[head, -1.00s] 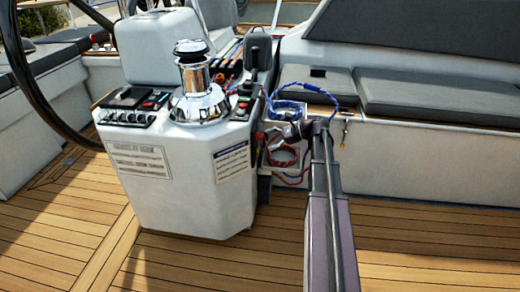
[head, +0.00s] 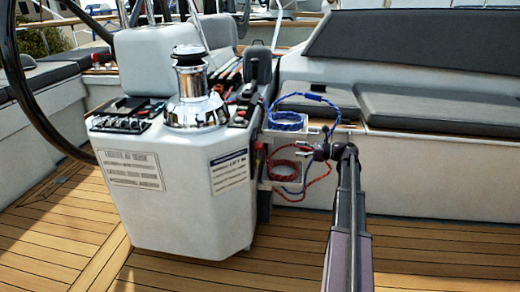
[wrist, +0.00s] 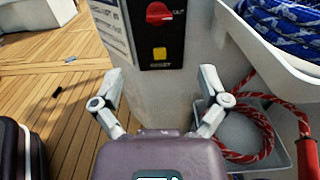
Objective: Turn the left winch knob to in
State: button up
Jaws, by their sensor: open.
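The red winch knob (wrist: 159,13) is at the top of the wrist view, on a black panel on the console's side. The word OUT is beside it at the right. A yellow button (wrist: 160,54) marked RESET is below it. The panel is seen edge-on in the head view, with a bit of red (head: 258,145) showing. My gripper (wrist: 160,82) is open and empty, its two fingers spread below the knob and apart from it. In the head view my gripper (head: 307,150) is right of the white console (head: 180,200). The knob's exact pointing is unclear.
A chrome winch (head: 195,105) stands on the console. Blue rope (head: 287,121) and red rope (head: 283,168) sit in holders right of the panel, close to my gripper. A grey-cushioned bench (head: 430,107) is behind my arm. The teak floor (head: 70,215) is open at left.

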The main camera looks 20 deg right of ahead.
aim_at(262, 145)
jog(key=x, duration=1.4)
dwell(0.4)
